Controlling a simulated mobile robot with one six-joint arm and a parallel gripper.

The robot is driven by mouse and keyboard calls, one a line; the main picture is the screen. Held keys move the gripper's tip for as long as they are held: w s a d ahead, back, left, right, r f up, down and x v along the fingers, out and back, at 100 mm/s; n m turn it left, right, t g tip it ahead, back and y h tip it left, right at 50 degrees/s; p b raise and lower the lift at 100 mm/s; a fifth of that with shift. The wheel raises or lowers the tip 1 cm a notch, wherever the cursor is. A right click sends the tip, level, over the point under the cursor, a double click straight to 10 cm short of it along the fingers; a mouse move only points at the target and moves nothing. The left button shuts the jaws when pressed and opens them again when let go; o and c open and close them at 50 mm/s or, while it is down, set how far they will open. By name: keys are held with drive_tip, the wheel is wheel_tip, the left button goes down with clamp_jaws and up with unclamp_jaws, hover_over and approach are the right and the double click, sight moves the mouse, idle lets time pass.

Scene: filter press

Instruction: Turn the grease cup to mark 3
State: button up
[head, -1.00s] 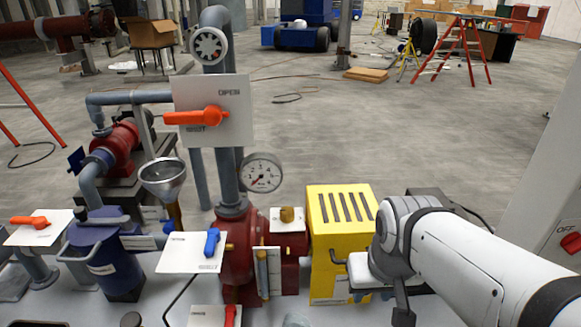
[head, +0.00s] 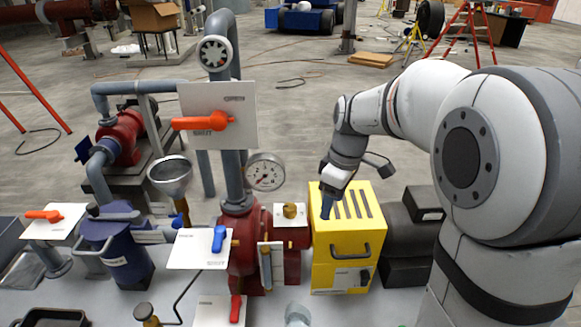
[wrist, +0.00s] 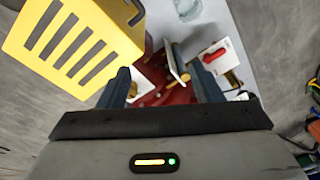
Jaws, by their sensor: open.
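The grease cup, by its look, is a small brass cap (head: 290,211) on a white plate (head: 284,236) on top of the red pump body, left of the yellow box. Any marks on that plate are too small to read. My gripper (head: 327,205) points down in front of the yellow box top in the head view, to the right of the brass cap and apart from it. In the wrist view my gripper (wrist: 162,90) is open and empty, with red pump parts beyond its fingers. A small brass piece (wrist: 133,89) shows beside the left finger; I cannot tell whether it is the cup.
The slotted yellow box (head: 346,228) stands close by the cup. A pressure gauge (head: 265,172), a grey pipe and an orange valve lever (head: 203,123) rise behind it to the left. A blue lever (head: 218,238) on a white plate lies left of the pump.

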drive_tip(key=w+a+f+n+g+p, duration=0.1)
drive_tip(key=w+a+f+n+p, duration=0.15)
drive_tip(key=w+n, duration=0.6)
drive_tip(key=n+g+y+p, duration=0.2)
drive_tip(key=n+p, duration=0.2)
drive_tip(key=n, duration=0.3)
approach(291, 206)
drive_tip(key=f, duration=0.2)
drive_tip(key=x, duration=0.2)
drive_tip(key=p+x, duration=0.1)
drive_tip(key=x, duration=0.2)
drive_tip(key=p+x, duration=0.1)
drive_tip(key=x, duration=0.1)
drive_tip(key=shift+s+a+f, duration=0.1)
drive_tip(key=shift+s+a, duration=0.15)
drive_tip(key=shift+a, duration=0.2)
drive_tip(key=c, duration=1)
